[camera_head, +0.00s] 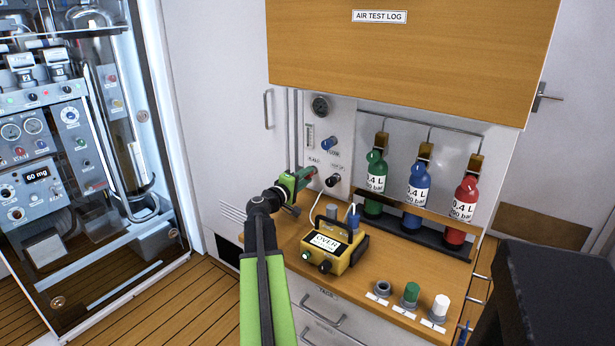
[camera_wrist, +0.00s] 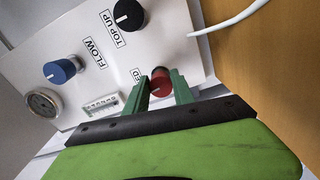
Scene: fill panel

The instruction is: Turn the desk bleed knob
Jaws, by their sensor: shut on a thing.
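The bleed knob is red and round (camera_wrist: 160,83), on the white desk panel (camera_wrist: 95,75). Its label is partly covered in the wrist view, with only the end letters showing. My gripper (camera_wrist: 161,80) has one green finger on each side of the red knob and is shut on it. In the head view my gripper (camera_head: 303,179) reaches the left part of the panel, and a bit of red shows at the fingers. From these frames I cannot tell how far the knob is turned.
A blue flow knob (camera_wrist: 60,71), a black top-up knob (camera_wrist: 129,15) and a round gauge (camera_wrist: 42,104) are close by on the panel. A white hose (camera_wrist: 228,20) runs past. A yellow box (camera_head: 338,248) stands on the desk below, and bottles (camera_head: 375,185) stand to the right.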

